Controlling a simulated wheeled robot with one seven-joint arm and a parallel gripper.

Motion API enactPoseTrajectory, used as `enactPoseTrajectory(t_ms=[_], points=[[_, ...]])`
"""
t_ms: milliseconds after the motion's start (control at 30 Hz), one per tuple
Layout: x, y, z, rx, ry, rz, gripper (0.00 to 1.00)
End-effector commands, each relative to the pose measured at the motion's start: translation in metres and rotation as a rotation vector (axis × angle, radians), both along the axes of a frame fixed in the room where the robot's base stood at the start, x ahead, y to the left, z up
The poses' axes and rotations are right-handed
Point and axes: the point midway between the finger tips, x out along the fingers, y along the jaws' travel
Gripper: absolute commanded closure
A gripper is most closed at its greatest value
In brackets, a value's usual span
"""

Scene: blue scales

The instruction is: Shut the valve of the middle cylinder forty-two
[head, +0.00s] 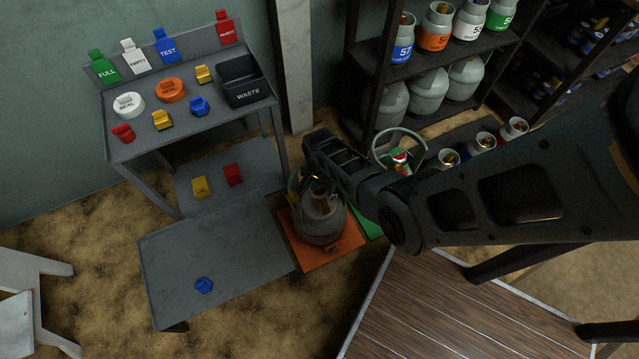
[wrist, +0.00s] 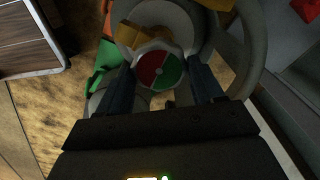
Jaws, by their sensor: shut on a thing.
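A grey gas cylinder (head: 318,228) stands upright on an orange mat (head: 335,259) beside the low grey platform. No number on it is readable. In the wrist view its grey top (wrist: 180,22) carries a brass valve body (wrist: 128,35) and a round valve knob (wrist: 158,70) with red and green sectors. My gripper (wrist: 161,80) has one finger on each side of this knob and is shut on it. In the head view my gripper (head: 316,178) reaches down over the cylinder top and hides part of the valve.
A grey workbench (head: 190,137) holds tags, seals and a black waste bin (head: 246,92). A dark rack (head: 357,75) holds more cylinders. A low platform (head: 225,255) bears a blue piece (head: 204,285).

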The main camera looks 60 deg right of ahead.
Motion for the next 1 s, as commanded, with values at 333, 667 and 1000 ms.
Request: enactPoseTrajectory(t_ms=[333, 667, 1000], points=[[0.0, 0.0, 0.0, 0.0, 0.0, 0.001, 0.08], [0.0, 0.0, 0.012, -0.001, 0.0, 0.001, 0.08], [0.0, 0.0, 0.064, -0.001, -0.001, 0.002, 0.08]])
